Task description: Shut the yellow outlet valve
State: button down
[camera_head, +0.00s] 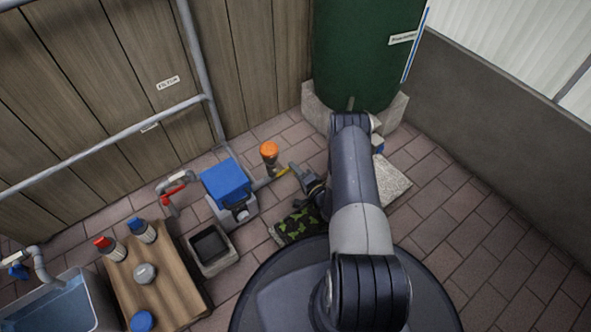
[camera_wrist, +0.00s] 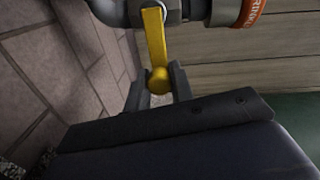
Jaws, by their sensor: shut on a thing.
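The yellow outlet valve handle (camera_wrist: 156,42) is a flat yellow lever with a round knob at its end. In the wrist view it hangs from a grey pipe fitting at the top, and its knob lies between my fingers. My gripper (camera_wrist: 158,82) is shut on the knob. In the head view a small piece of the yellow handle (camera_head: 283,173) shows just left of my gripper (camera_head: 299,170), near the pipe beside the orange-topped fitting. My arm hides part of the pipe run to the right.
A blue box pump (camera_head: 226,184) and an orange-capped fitting (camera_head: 269,152) stand left of my gripper. A green tank (camera_head: 365,50) is behind. A camouflage-patterned item (camera_head: 297,224) lies below. A wooden table (camera_head: 165,283) with bottles stands at left. Floor at right is clear.

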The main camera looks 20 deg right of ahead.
jog(key=shift+f, duration=0.15)
jog(key=c, duration=1.3)
grip_release()
jog(key=shift+o, duration=0.2)
jog(key=shift+s, duration=0.15)
